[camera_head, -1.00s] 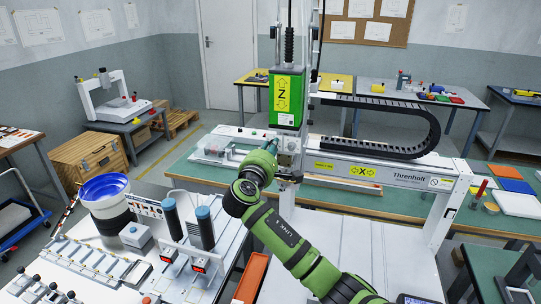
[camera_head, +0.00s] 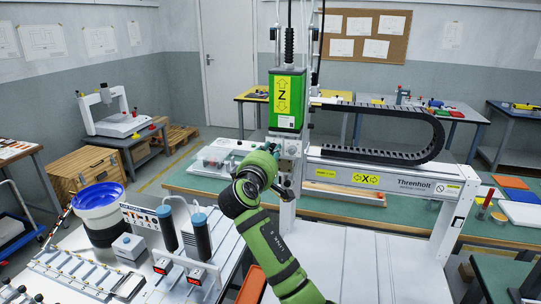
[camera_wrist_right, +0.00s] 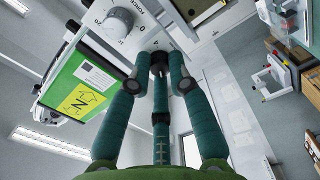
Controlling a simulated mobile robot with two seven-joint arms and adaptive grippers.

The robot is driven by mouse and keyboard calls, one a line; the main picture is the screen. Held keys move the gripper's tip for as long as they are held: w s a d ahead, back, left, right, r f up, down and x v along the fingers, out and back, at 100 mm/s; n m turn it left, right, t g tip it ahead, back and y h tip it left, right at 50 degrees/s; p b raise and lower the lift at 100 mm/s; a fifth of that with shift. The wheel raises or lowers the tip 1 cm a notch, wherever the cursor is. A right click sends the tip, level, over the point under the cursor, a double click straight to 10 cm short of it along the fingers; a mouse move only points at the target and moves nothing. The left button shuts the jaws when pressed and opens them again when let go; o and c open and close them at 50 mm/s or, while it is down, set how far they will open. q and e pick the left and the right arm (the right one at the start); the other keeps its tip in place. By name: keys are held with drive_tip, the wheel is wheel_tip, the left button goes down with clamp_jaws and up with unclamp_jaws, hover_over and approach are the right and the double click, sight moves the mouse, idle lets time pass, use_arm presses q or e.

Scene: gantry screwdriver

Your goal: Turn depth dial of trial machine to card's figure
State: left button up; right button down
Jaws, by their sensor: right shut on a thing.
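The trial machine is the gantry with a green Z head (camera_head: 286,98) and a white X beam (camera_head: 390,178). My right gripper (camera_wrist_right: 159,68) is at the machine's pale front plate, just below the green head. In the right wrist view, its teal fingers close around a small dark knob-like part (camera_wrist_right: 158,58), whose markings I cannot read. In the head view my green wrist (camera_head: 255,172) hides most of the contact. No readable card figure shows. My left gripper is not in view.
Two dark cylinders with blue tops (camera_head: 202,238) stand on the near left bench. A blue bowl feeder (camera_head: 98,196) is further left. The black cable chain (camera_head: 385,155) lies along the beam. The white surface (camera_head: 335,255) right of my arm is clear.

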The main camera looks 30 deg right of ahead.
idle(0.4)
drive_tip(key=c, duration=1.1)
unclamp_jaws()
drive_tip(key=shift+c, duration=0.2)
drive_tip(key=shift+a, duration=0.1)
drive_tip(key=v, duration=1.2)
drive_tip(key=shift+f, duration=0.1)
